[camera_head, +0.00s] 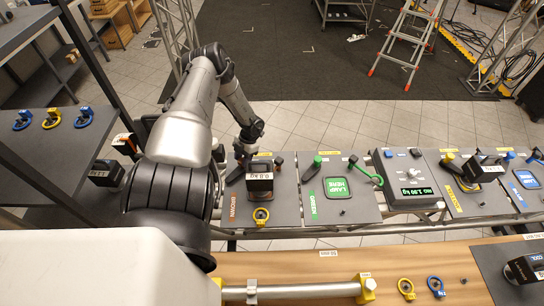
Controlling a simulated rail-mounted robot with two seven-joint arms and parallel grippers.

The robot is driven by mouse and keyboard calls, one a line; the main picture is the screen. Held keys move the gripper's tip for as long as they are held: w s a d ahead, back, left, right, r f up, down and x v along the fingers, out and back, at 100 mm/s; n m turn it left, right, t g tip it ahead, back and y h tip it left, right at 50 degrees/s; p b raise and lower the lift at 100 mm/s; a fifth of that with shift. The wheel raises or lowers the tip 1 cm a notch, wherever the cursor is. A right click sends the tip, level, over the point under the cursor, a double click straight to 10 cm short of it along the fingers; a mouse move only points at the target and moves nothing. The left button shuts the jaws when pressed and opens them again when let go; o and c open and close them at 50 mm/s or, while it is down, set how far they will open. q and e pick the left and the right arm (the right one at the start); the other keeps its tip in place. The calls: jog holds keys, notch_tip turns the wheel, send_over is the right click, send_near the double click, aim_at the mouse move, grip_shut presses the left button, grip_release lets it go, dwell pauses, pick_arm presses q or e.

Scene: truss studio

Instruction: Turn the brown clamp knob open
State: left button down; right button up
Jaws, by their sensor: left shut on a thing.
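The brown station is a grey panel (287,208) with a BROWN label, left of the middle. My left gripper (243,155) reaches down over the panel's back left part and is shut on the brown clamp knob there, which it mostly hides. A dark lever shows just below the fingers, toward the left edge. A dark block with a white label (260,182) stands on the panel just right of the gripper. A small brown-topped post (278,161) stands behind the block. My right gripper is not in view.
A green station (345,212) with an empty lit pad stands to the right, then a scale (408,190) and a yellow station (455,205). A wooden bench (300,262) with a metal bar runs along the front. A shelf with several rings (52,117) is at left.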

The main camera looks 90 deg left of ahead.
pick_arm(q)
jog(key=c, duration=0.7)
grip_release()
jog(key=shift+o, duration=0.2)
jog(key=shift+r, duration=0.1)
jog(key=v, duration=1.3)
jog(key=shift+r, duration=0.3)
jog(key=shift+w+a, duration=0.1)
